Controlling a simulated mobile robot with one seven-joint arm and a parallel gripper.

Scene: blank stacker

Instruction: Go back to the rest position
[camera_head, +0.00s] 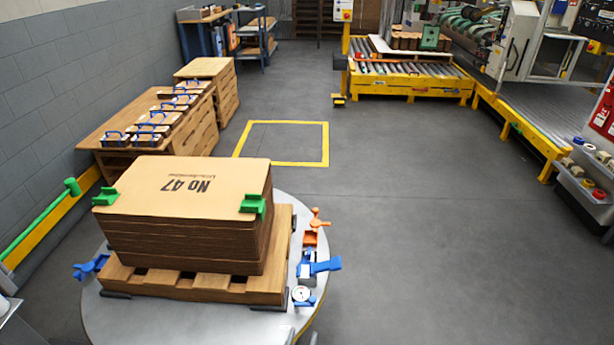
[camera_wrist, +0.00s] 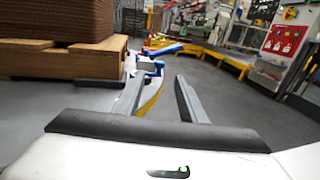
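My gripper (camera_wrist: 158,88) shows in the wrist view with its two grey fingers apart and nothing between them. It is not visible in the head view. Beyond the left fingertip is a blue-handled tool (camera_wrist: 165,49), partly overlapped by that finger; I cannot tell whether they touch. In the head view a stack of brown cardboard blanks (camera_head: 185,225) marked No 47 stands on a wooden pallet (camera_head: 190,288) on a round grey table (camera_head: 120,320). Green clips (camera_head: 253,205) sit at corners of the stack.
A blue tool (camera_head: 318,266), orange pieces (camera_head: 313,228) and a round gauge (camera_head: 301,294) lie at the table's right edge. Wooden stacks with blue handles (camera_head: 150,120) line the left wall. A yellow-framed roller conveyor (camera_head: 411,82) stands at the back. The grey floor (camera_head: 430,240) to the right is clear.

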